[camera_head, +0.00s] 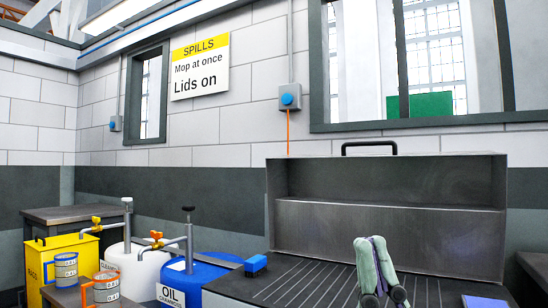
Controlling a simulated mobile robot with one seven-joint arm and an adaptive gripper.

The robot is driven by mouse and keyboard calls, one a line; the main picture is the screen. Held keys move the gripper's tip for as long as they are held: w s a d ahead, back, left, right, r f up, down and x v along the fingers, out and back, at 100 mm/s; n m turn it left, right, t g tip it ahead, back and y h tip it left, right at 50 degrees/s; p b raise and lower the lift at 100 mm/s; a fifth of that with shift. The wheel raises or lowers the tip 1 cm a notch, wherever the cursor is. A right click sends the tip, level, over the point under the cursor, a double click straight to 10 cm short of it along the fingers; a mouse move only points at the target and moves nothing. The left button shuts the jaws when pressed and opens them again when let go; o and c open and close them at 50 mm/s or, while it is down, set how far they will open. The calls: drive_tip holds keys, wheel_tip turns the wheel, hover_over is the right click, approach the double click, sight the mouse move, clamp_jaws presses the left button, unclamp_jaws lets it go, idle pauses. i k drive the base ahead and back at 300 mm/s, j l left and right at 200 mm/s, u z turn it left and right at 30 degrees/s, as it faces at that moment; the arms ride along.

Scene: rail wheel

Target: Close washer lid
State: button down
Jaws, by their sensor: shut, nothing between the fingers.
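The parts washer stands at the right. Its grey metal lid (390,225) is raised at the back, with its hollow inner side facing me. A black handle (369,147) sits on the lid's top edge. The ribbed dark work surface (290,285) of the washer lies open below and in front of the lid. My gripper (372,240) is at the lower right middle, pointing up, with its pale green fingers together and empty. It appears in front of the lid's lower part and the ribbed surface, well below the handle. I cannot tell its distance from the lid.
Left of the washer are a blue oil drum (195,276), a white container (126,265) with taps, a yellow bin (62,262) and small measuring cans (106,287). A small blue object (255,265) sits at the washer's left edge. The wall stands behind.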

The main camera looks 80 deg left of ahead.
sight(477, 177)
drive_tip(key=j+u, duration=0.2)
drive_tip(key=u, duration=1.3)
